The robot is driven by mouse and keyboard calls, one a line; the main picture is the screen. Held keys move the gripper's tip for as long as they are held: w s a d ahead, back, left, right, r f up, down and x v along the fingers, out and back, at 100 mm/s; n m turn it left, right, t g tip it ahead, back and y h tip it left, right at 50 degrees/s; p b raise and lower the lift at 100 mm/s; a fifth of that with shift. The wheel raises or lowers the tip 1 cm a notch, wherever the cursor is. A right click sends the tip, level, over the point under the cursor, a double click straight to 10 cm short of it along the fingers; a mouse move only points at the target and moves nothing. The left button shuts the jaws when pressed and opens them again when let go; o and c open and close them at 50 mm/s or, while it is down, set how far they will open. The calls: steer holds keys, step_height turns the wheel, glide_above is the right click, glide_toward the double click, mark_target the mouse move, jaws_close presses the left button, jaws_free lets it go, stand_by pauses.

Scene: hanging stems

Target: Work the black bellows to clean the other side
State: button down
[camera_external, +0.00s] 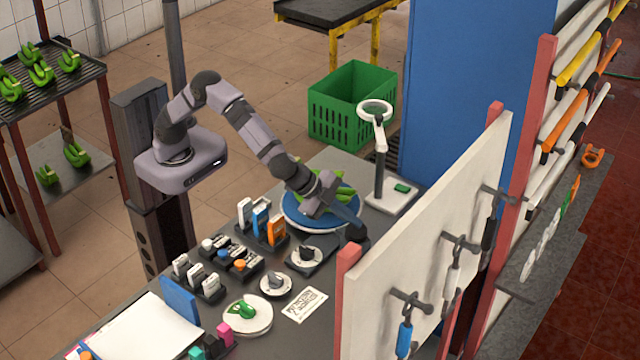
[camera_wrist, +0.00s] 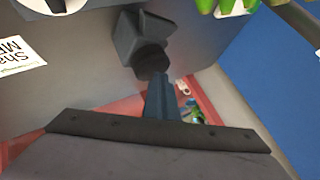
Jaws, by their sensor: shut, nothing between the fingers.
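My gripper (camera_external: 352,220) reaches over the right side of the work table, and its narrow blue-grey fingers are shut with nothing between them. What looks like the black bellows (camera_external: 355,236) sits right by the fingertips near the table's right edge, partly hidden behind the upright board. In the wrist view the same dark block with a round end (camera_wrist: 140,38) lies just beyond the fingers (camera_wrist: 160,88). Whether they touch it I cannot tell. Green bananas (camera_external: 343,193) lie on a round blue-topped turntable (camera_external: 291,208), partly behind my wrist.
A white upright board (camera_external: 440,210) with hanging tools stands close along the table's right side. A ring-topped stand (camera_external: 379,150) is behind the turntable. Switch blocks, a dial (camera_external: 276,284) and a white dish (camera_external: 248,314) fill the near table. A green crate (camera_external: 350,105) is on the floor.

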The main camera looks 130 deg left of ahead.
mark_target(351, 228)
steer(key=shift+r+p, duration=0.9)
steer(key=shift+r, duration=0.4)
steer(key=shift+r, duration=0.1)
step_height(351, 228, up, 5)
steer(key=p, duration=0.3)
stand_by(0.6)
steer(key=s+d+f+g+h, duration=0.1)
steer(key=s+d+f+g, duration=0.1)
steer(key=s, duration=1.1)
steer(key=s+d+f+n+g+h, duration=0.1)
steer(key=s+d+f+g+h, duration=0.1)
steer(key=s, duration=1.2)
steer(key=s+d+f+g+h, duration=0.2)
steer(key=s+d+f+g, duration=0.1)
steer(key=s, duration=1)
steer(key=shift+s+d+f+n, duration=0.25)
steer(key=shift+d+f+n, duration=0.15)
steer(key=shift+d+f, duration=0.55)
